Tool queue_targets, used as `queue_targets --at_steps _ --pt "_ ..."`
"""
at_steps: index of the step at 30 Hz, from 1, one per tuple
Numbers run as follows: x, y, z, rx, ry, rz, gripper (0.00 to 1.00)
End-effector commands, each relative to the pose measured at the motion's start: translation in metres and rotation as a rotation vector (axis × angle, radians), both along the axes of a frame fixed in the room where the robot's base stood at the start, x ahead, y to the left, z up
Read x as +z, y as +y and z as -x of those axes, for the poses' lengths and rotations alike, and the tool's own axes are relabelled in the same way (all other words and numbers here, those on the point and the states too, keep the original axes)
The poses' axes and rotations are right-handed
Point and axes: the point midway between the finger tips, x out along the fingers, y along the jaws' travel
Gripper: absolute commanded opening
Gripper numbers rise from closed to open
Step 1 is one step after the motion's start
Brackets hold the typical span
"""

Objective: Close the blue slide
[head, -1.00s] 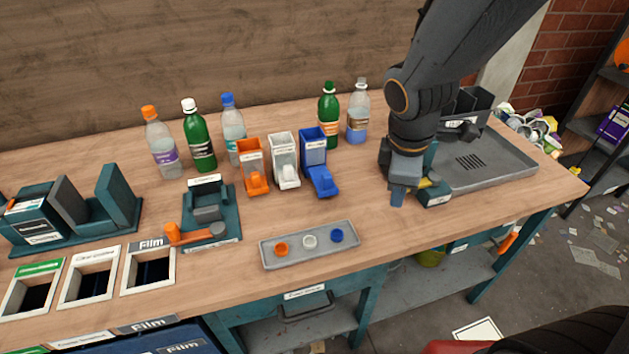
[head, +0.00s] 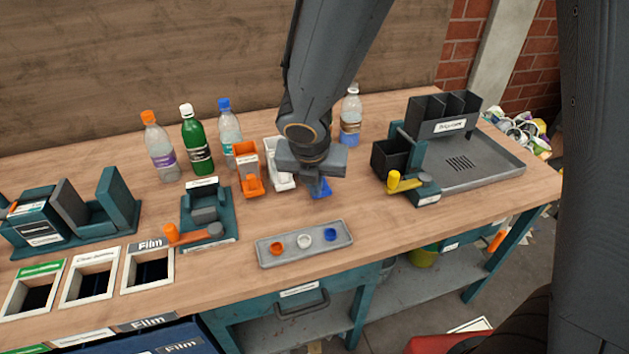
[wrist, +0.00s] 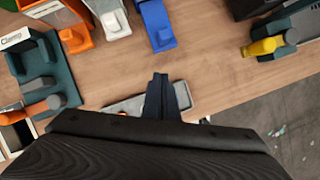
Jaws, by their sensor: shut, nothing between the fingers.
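The blue dispenser with its blue slide (head: 322,192) stands at the right end of a row of three on the bench. In the head view my gripper (head: 316,182) hangs over it and hides most of it. In the wrist view the blue slide (wrist: 161,36) sticks out toward me, ahead of my shut, empty fingers (wrist: 160,80), with a visible gap in the picture. I cannot tell the height of the fingertips above the bench.
The white dispenser (head: 280,178) and orange dispenser (head: 248,170) stand to the left. A grey tray (head: 290,255) with three coloured caps lies in front. A yellow-handled fixture (head: 412,185) is at right. Bottles stand behind.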

Motion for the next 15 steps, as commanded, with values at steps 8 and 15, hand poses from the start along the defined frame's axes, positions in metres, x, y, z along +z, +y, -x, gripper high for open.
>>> queue_targets --at_steps 8,15 --pt "-0.04 -0.005 -0.025 -0.003 0.001 0.0 0.0" --pt "-0.039 -0.009 -0.049 -0.002 0.001 -0.001 0.0"
